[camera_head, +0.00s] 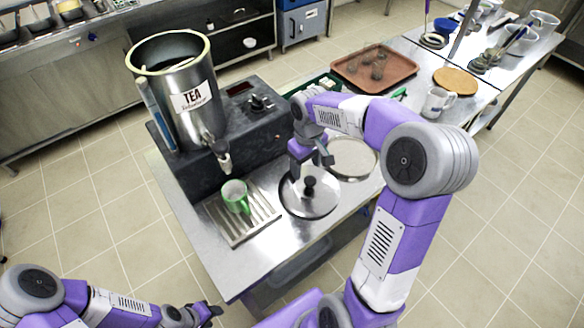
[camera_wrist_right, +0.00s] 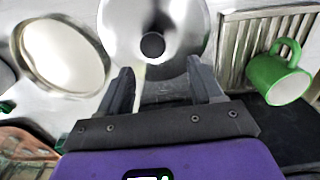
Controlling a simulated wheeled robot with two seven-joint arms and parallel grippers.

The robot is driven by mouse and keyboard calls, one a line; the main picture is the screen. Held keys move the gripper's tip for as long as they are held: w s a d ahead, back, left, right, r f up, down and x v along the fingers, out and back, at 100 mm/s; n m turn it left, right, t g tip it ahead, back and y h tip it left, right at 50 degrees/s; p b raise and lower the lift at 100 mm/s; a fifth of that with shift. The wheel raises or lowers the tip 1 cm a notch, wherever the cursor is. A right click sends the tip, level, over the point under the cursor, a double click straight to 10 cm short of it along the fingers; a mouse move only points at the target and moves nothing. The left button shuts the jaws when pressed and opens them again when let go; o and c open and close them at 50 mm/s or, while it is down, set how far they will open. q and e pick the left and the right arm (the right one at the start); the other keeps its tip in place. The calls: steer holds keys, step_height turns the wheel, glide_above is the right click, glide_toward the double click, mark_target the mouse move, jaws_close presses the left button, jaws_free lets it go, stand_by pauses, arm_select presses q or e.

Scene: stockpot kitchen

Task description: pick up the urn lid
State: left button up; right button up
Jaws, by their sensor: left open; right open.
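The urn lid (camera_head: 309,196) is a round, shiny metal disc with a black knob, lying flat on the metal counter in front of the tea urn. In the right wrist view the lid (camera_wrist_right: 180,20) is at the top centre, its black knob beyond and between the fingertips. My right gripper (camera_head: 312,160) is open and empty, just behind and above the knob, apart from it; its two fingers also show in the wrist view (camera_wrist_right: 158,75). My left gripper (camera_head: 210,312) is open at the bottom left, low and away from the counter. The urn (camera_head: 185,85) stands uncovered, its top open.
A round pale plate (camera_head: 352,158) lies right of the lid.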

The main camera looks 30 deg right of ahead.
mark_target(310, 180)
steer(key=shift+w+f, duration=0.1)
steer(key=shift+w, duration=0.05)
steer(key=f, duration=0.2)
steer(key=s+f+b, duration=0.1)
steer(key=f, duration=0.1)
steer(key=d+f+b, duration=0.1)
steer(key=f, duration=0.1)
steer(key=shift+s+f, duration=0.15)
steer(key=shift+s, duration=0.1)
steer(key=shift+w+f, duration=0.1)
steer(key=shift+f, duration=0.35)
steer(key=shift+r, duration=0.1)
steer(key=c, duration=1.2)
